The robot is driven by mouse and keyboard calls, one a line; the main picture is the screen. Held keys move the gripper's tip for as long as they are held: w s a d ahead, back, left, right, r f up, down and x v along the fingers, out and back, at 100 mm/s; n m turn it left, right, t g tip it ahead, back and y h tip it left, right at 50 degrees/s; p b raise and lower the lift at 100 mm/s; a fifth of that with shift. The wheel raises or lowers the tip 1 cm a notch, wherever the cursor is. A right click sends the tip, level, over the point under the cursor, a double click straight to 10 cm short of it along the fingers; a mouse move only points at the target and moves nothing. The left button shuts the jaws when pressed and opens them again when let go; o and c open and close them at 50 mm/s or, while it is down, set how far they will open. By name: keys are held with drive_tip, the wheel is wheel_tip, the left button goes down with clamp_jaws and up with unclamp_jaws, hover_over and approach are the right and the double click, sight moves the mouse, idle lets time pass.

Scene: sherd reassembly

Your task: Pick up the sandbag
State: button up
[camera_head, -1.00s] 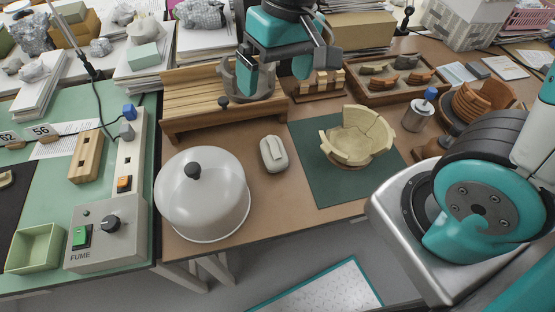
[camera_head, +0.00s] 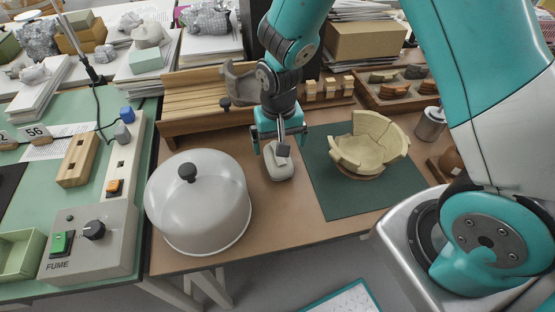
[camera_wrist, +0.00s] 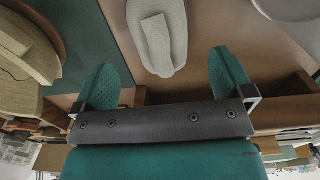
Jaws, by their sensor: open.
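The sandbag (camera_head: 280,167) is a small pale grey-beige pouch lying on the brown table, between the clear dome and the green mat. In the wrist view the sandbag (camera_wrist: 157,35) lies ahead of the fingers, roughly centred between them, with a paler strip along its top. My gripper (camera_head: 280,147) is open over the far end of the sandbag in the head view and hides part of it. In the wrist view my gripper (camera_wrist: 165,78) shows both teal fingers wide apart with nothing between them. Whether they touch the bag cannot be told.
A domed cover (camera_head: 199,203) with a black knob stands left of the sandbag. A partly rebuilt pale bowl (camera_head: 368,146) sits on the green mat (camera_head: 336,198) to the right. A slatted wooden rack (camera_head: 190,111) stands behind. Bare table lies in front of the bag.

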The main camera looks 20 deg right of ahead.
drive_tip(key=shift+w+f, duration=0.1)
drive_tip(key=shift+f, duration=2.6)
drive_tip(key=c, duration=1.3)
drive_tip(key=shift+c, duration=0.2)
